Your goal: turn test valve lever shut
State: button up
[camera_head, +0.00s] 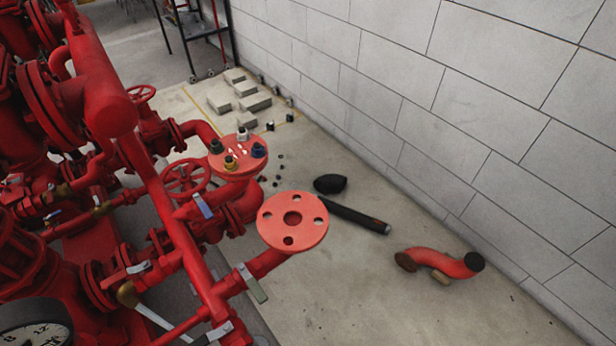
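The red pump pipework fills the left of the head view, and several small valve levers sit on it. A grey-green lever (252,283) hangs down across the pipe below the flat round flange (293,221). A blue-grey lever (203,205) slants on the pipe further back. A silver lever (139,267) lies on a lower left pipe. A brass valve (127,294) has a long pale handle (152,317) slanting down right. Another lever (214,333) is at the bottom edge. I cannot tell which is the test valve lever. My gripper is not in view.
A block wall (430,100) runs along the right. On the floor lie a curved red pipe (440,262), a dark rod (352,214), a black rounded object (330,184) and grey blocks (246,88). A gauge (35,325) is at bottom left. Floor at lower right is mostly clear.

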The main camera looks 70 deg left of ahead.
aim_at(117, 278)
jog(key=k+j+u, duration=0.1)
jog(key=k+u, duration=0.2)
jog(key=k, duration=0.35)
jog(key=l+u, duration=0.1)
jog(key=u, duration=1.8)
jog(key=k+l+u, duration=0.1)
jog(key=l, duration=0.25)
jog(key=l+u, duration=0.1)
jog(key=l, duration=0.3)
jog(key=k+l+u, duration=0.1)
jog(key=l, duration=0.25)
jog(key=k, duration=0.05)
